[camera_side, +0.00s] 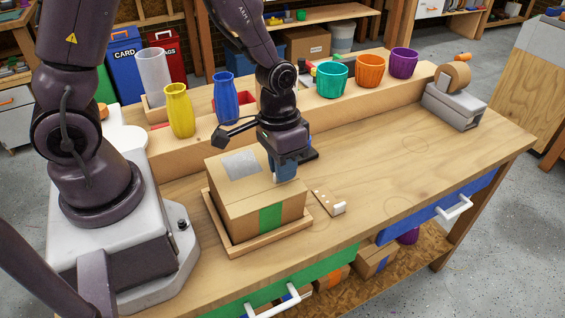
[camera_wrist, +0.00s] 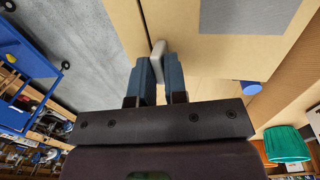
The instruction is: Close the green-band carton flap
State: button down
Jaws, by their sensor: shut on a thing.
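The green-band carton (camera_side: 232,207) is a brown box with a green band (camera_side: 270,217) on its front face, sitting in a shallow wooden tray (camera_side: 262,241). Its top flap (camera_side: 222,176), with a grey patch, looks about flat over the box; I cannot tell whether it is fully down. My gripper (camera_side: 285,178) is at the carton's right top edge. In the wrist view my gripper (camera_wrist: 160,72) is shut on a pale grey tab (camera_wrist: 158,50) at the edge of the brown flap (camera_wrist: 205,45). The fingers hide the tab in the side view.
Yellow (camera_side: 180,110) and blue (camera_side: 226,97) vases and several coloured cups stand behind, along a wooden ledge (camera_side: 370,105). A small wooden piece with a white end (camera_side: 331,204) lies right of the carton. A tape dispenser (camera_side: 455,105) stands far right. The right tabletop is mostly clear.

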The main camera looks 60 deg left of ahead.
jog(key=shift+s+d+f, duration=0.15)
jog(key=shift+s, duration=0.1)
jog(key=c, duration=0.9)
grip_release()
jog(key=shift+o, duration=0.2)
jog(key=shift+w, duration=0.1)
jog(key=shift+r, duration=0.4)
notch_tip(320, 180, up, 12)
jog(key=a, duration=0.1)
jog(key=shift+a, duration=0.35)
jog(key=shift+r, duration=0.1)
